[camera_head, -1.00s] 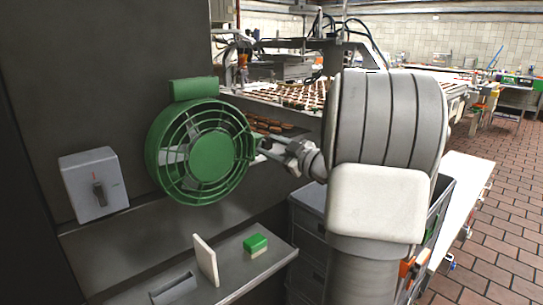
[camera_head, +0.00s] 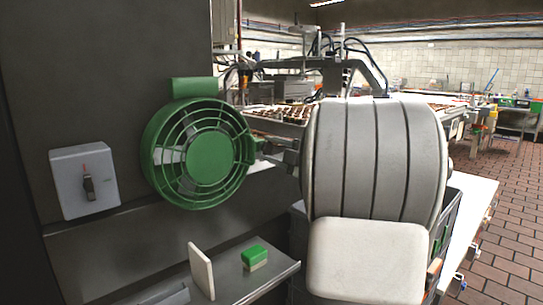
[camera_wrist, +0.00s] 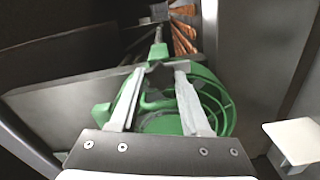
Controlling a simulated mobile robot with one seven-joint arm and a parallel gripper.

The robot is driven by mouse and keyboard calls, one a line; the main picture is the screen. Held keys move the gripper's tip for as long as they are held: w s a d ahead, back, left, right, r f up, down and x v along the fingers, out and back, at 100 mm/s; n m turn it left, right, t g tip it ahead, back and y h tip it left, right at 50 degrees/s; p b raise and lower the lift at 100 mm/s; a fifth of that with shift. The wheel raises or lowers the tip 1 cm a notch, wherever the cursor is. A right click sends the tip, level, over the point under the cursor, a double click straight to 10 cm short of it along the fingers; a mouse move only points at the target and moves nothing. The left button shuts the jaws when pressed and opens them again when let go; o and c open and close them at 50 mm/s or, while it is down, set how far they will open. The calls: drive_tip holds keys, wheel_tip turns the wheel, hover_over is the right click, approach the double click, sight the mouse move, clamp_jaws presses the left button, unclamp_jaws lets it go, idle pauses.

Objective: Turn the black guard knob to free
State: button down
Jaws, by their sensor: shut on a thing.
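The green round fan guard (camera_head: 208,158) is mounted on the dark panel, with a green box on top. My gripper (camera_head: 264,147) is at the guard's right edge, largely hidden behind my arm. In the wrist view the two light fingers of my gripper (camera_wrist: 160,74) close from both sides on a small dark piece, the black guard knob (camera_wrist: 158,76), in front of the green guard (camera_wrist: 215,97). The knob's turn angle cannot be made out. In the head view the knob is too small and covered to tell.
A grey switch box (camera_head: 84,182) with a black rotary handle is on the panel at left. Below, a grey shelf (camera_head: 262,283) carries a white upright plate (camera_head: 201,271) and a green-and-cream block (camera_head: 255,258). A conveyor (camera_head: 280,118) with biscuits runs behind.

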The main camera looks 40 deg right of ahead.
idle(0.3)
drive_tip(key=c, duration=0.7)
unclamp_jaws()
drive_tip(key=shift+o, duration=0.2)
drive_tip(key=s+d+p, duration=0.1)
drive_tip(key=s+p, duration=0.2)
drive_tip(key=s, duration=1.4)
drive_tip(key=shift+s+d, duration=0.15)
drive_tip(key=shift+s, duration=0.1)
